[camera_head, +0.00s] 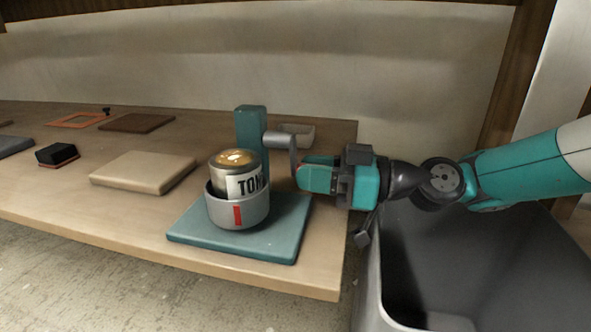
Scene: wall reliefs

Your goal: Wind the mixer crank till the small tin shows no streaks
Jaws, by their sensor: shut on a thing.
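The mixer has a flat teal base (276,238), a teal post (250,122) and a grey round cup (256,210) with a red mark on its front. The small tin (233,183), with a pale label and dark letters, stands in the cup. Its open top shows brownish-orange contents (236,157) with pale streaks. The grey crank (293,152) sticks out to the right of the post, its arm hanging downward. My gripper (304,175) comes from the right and is shut on the crank's lower end, the handle. The fingers hide most of the handle.
On the wooden table (100,217) lie a beige slab (143,172), a black block (56,154), a brown board (137,123) and an orange frame (77,120). A large grey bin (376,300) stands at right, beyond the table edge.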

